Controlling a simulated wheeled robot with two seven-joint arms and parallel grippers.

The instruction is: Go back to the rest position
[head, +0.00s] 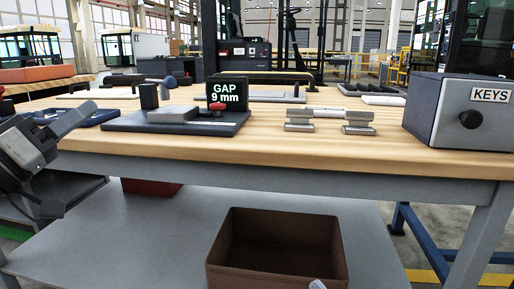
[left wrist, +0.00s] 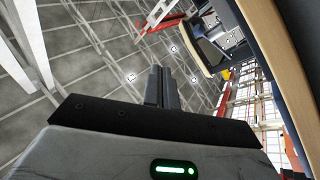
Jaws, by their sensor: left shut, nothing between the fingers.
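My left gripper (head: 78,116) is at the left edge of the head view, beside the front left of the wooden workbench (head: 300,155). It is tilted, and its fingers point up and to the right. In the left wrist view its dark fingers (left wrist: 162,88) are pressed together with nothing between them.
On the bench are a gap gauge with a "GAP 9 mm" sign (head: 228,92), a metal bar on two blocks (head: 329,121) and a "KEYS" box (head: 462,112). A blue tray (head: 92,118) lies near my left gripper. A brown bin (head: 278,246) stands on the lower shelf (head: 150,240).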

